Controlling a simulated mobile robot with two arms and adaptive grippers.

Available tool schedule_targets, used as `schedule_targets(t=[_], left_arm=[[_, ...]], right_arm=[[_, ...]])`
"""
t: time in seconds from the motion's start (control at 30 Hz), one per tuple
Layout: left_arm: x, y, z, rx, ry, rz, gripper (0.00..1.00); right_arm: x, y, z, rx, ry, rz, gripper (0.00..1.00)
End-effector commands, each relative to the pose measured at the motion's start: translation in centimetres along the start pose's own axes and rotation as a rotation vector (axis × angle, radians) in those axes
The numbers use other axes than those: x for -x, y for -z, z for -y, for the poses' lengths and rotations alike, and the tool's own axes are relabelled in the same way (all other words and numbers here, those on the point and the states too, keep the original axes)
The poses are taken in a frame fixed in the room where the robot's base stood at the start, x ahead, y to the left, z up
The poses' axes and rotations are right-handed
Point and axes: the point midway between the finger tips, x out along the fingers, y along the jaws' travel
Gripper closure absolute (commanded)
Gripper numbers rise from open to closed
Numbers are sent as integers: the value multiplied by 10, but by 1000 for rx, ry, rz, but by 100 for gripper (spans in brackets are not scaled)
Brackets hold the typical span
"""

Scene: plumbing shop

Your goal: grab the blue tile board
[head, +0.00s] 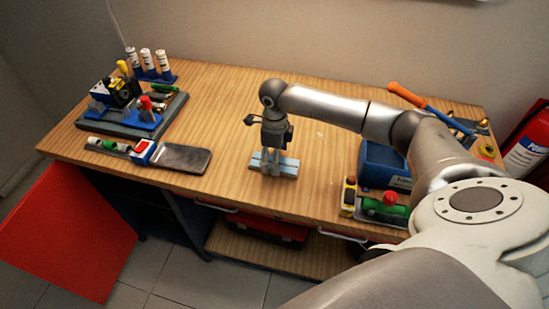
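A small light blue board (289,167), which looks like the blue tile board, lies near the front middle of the workbench. My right gripper (271,172) points straight down over it, with its fingertips at the board and covering its middle. The fingers are small here, and I cannot tell whether they are closed on the board or only around it. The board looks flat and at bench level. My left gripper is not in view.
The wooden workbench (225,115) is clear around the board. A dark tray (175,108) with tools and a dark flat item (183,158) are at left. A blue bin (385,165) and a tray with green and red parts are at right. A red panel (65,235) stands below left.

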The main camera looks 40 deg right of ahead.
Motion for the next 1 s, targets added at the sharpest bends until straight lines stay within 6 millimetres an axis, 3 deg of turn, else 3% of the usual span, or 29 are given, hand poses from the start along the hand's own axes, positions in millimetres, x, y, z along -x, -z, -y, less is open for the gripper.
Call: schedule_targets(t=[0.13, 0.4, 0.83, 1.0], left_arm=[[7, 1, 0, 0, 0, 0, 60], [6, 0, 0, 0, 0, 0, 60], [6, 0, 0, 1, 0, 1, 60], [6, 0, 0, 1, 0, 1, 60]], right_arm=[[-16, 0, 0, -1, -1, -1, 21], [-20, 0, 0, 0, 1, 1, 21], [-19, 0, 1, -1, 1, 1, 76], [-19, 0, 1, -1, 1, 2, 76]])
